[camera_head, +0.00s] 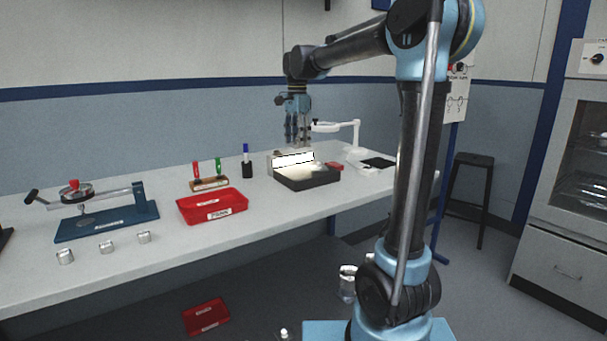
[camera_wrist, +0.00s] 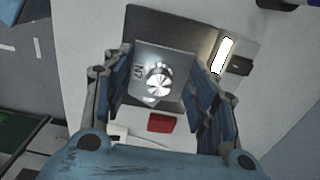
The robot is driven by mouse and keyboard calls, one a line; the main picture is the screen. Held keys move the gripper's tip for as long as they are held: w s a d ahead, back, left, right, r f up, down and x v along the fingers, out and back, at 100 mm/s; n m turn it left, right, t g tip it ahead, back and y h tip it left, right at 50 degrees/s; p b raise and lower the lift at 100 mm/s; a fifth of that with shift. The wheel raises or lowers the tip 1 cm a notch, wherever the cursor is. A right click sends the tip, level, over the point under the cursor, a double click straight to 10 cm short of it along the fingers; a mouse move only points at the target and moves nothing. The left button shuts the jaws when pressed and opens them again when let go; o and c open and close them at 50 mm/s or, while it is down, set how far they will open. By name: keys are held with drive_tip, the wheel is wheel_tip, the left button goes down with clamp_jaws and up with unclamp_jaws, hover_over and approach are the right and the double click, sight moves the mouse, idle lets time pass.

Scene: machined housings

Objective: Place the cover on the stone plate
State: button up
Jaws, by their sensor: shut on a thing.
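My gripper (camera_wrist: 158,92) is shut on the cover, a square grey metal piece (camera_wrist: 180,97) with a shiny round part in its middle and dark marks along its left side. The blue-and-grey fingers stand at its left and right sides. Behind the cover in the wrist view is the dark stone plate (camera_wrist: 145,17), partly hidden by it. In the head view my gripper (camera_head: 299,140) hangs fingers-down above the stone plate (camera_head: 308,180) on the bench. The cover is hard to make out there, and its height above the plate is hard to tell.
A lit panel (camera_head: 294,159) stands behind the plate; a small red block (camera_wrist: 160,122) lies near it. A white jointed stand (camera_head: 355,136) is to the right. A red bin (camera_head: 213,206) and a blue-based press (camera_head: 108,221) are to the left, with several small metal parts.

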sight(298, 174)
drive_tip(key=shift+w+f, duration=0.1)
drive_tip(key=shift+f, duration=4.9)
drive_tip(key=shift+f, duration=0.1)
drive_tip(key=o, duration=1.4)
